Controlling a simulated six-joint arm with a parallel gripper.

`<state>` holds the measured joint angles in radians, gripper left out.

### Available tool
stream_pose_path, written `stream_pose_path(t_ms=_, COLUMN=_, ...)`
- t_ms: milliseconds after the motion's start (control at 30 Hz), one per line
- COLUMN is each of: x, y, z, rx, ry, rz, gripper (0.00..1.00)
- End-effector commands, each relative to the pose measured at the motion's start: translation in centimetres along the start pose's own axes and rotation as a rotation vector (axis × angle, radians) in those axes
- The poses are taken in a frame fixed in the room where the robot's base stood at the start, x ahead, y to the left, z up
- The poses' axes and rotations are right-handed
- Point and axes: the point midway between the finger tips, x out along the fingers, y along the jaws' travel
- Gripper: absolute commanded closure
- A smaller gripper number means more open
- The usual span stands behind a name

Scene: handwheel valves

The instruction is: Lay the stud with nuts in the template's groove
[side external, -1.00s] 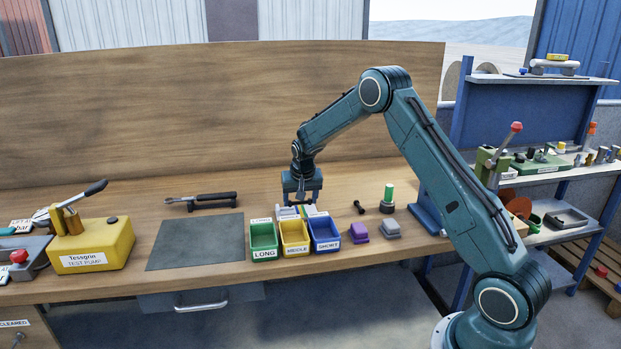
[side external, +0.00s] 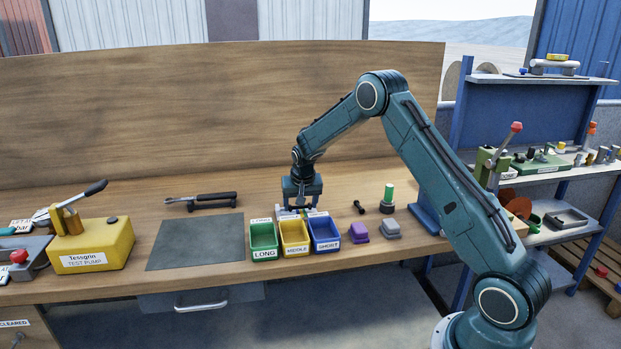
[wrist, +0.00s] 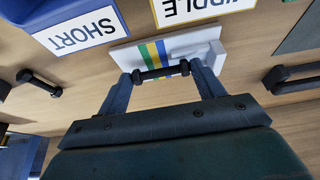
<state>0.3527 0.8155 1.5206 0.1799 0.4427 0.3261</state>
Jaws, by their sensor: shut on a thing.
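My gripper (wrist: 166,72) is shut on a dark stud with nuts (wrist: 160,73), gripped by its two ends so that it spans the gap between the fingertips. The stud shows just over the near edge of the white template (wrist: 122,56), which has blue, green and yellow stripes and a raised light block at one end. I cannot tell whether the stud touches the template or lies in its groove. In the side view my gripper (side external: 302,205) is low behind the bins, over the template (side external: 284,213), which the bins and gripper partly hide.
Green LONG (side external: 264,254), yellow MIDDLE (side external: 295,249) and blue SHORT (side external: 326,244) bins stand in front of the template. Another dark stud (side external: 359,207), purple (side external: 358,233) and grey (side external: 387,229) blocks and a green-topped post (side external: 388,195) are to the right. A grey mat (side external: 196,242) lies left.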

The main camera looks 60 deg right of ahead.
Motion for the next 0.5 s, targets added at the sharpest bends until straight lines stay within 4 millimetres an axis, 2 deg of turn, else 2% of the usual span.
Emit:
stream_pose_path(t_ms=467, x=0.53, y=-0.01, z=0.2, rx=0.0, ry=0.001, rz=0.0, gripper=0.56)
stream_pose_path(t_ms=500, x=0.53, y=-0.01, z=0.2, rx=0.0, ry=0.001, rz=0.0, gripper=0.31)
